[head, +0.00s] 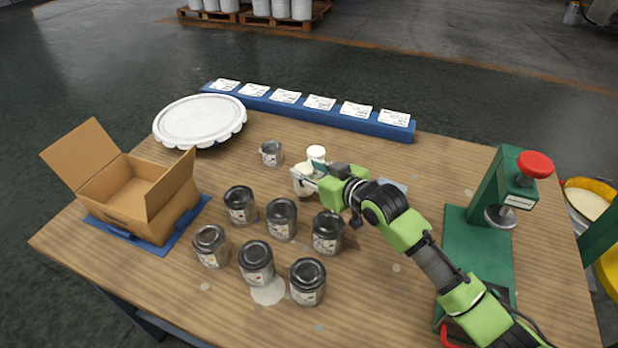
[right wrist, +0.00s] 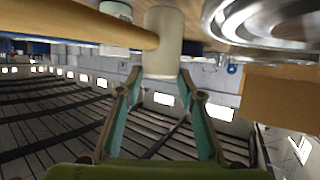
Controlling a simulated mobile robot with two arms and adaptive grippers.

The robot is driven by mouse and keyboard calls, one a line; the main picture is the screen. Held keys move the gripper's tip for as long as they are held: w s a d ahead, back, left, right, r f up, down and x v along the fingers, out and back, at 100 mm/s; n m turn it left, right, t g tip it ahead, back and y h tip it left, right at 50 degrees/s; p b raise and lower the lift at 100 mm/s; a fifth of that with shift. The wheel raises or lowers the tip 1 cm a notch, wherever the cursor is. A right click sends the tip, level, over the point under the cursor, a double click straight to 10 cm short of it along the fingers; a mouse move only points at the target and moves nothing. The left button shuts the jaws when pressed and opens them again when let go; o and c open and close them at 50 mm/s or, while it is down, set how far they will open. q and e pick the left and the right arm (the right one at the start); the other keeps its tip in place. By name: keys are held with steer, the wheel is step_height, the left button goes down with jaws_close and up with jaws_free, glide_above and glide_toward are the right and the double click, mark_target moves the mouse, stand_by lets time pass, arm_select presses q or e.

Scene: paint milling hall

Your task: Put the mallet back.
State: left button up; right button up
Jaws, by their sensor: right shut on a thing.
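My right gripper (head: 308,178) is above the middle of the table, its arm reaching in from the lower right. In the right wrist view its two fingers (right wrist: 161,85) are shut on the white cylindrical head of the mallet (right wrist: 163,48). A tan wooden handle runs from that head to the left. In the head view the white mallet head (head: 301,184) shows at the fingertips; the handle is mostly hidden or cannot be made out. A white round piece (head: 316,152) shows just behind the fingers. My left gripper is not in view.
Several dark-lidded cans (head: 282,218) stand front-left of my right gripper. A small open can (head: 271,152) stands close behind it. An open cardboard box (head: 165,205), a white turntable (head: 200,118), a blue card rail (head: 310,113) and a green press (head: 510,185) surround the work area.

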steer(key=shift+s+f, duration=0.1)
steer(key=shift+f, duration=1)
steer(key=shift+f, duration=0.1)
steer(key=o, duration=1.4)
steer(key=shift+f, duration=0.1)
steer(key=shift+o, duration=0.2)
steer(key=shift+s, duration=0.1)
steer(key=v, duration=1.2)
